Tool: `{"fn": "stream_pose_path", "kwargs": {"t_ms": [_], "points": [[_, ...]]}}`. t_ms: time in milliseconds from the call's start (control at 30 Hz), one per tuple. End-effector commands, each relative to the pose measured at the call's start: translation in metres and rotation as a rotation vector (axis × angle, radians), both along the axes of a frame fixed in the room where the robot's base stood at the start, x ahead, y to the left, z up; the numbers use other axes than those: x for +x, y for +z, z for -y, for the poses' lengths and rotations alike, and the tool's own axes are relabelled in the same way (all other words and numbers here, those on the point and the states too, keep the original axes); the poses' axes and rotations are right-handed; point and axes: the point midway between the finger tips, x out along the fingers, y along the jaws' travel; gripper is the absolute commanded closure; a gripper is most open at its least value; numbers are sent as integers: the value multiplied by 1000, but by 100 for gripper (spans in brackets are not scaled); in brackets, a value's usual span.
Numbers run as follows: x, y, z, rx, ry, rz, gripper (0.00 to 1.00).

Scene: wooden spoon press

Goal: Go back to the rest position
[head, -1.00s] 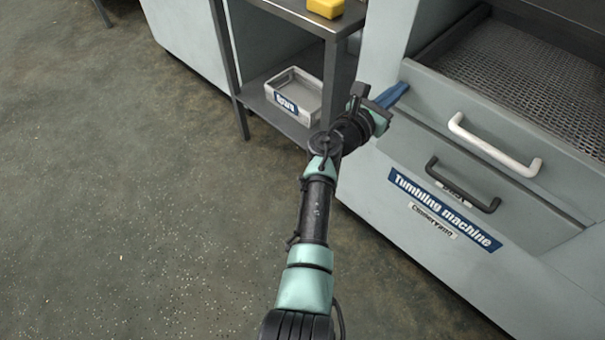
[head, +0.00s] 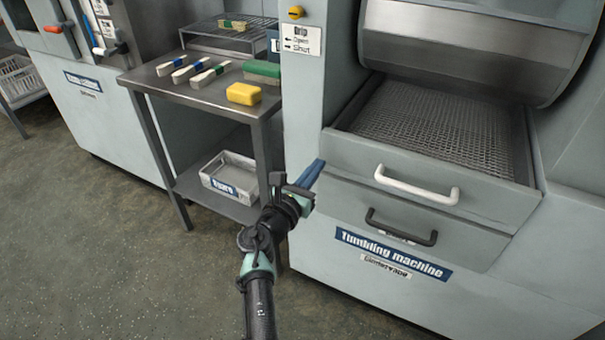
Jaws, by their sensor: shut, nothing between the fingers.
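My gripper (head: 312,174) shows in the head view at the end of my arm, which reaches up from the bottom. Its blue fingers are shut with nothing between them. They point up and right, in front of the left edge of the tumbling machine (head: 400,270). I cannot tell from this view whether they touch the machine's front. The gripper is left of the white handle (head: 416,186) and the black handle (head: 400,228) on the machine's drawers.
A steel table (head: 160,85) at the left bears a yellow block (head: 244,94), a green block (head: 262,70), several small coloured-ended pieces and a wire rack (head: 225,42). A grey tray (head: 232,172) sits on its lower shelf. Open floor (head: 90,250) lies at lower left.

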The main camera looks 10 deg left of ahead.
Motion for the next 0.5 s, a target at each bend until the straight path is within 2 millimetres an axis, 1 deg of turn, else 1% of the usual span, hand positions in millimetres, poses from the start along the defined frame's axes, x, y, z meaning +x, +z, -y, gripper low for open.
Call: {"fn": "stream_pose_path", "kwargs": {"t_ms": [33,100,300,400,500], "points": [[-12,4,-5,1,3,-2,100],[-27,3,-10,1,4,-3,100],[-63,1,-22,0,3,-4,100],[-76,0,-27,0,4,-3,100],[-85,-1,-29,1,3,-3,100]]}}
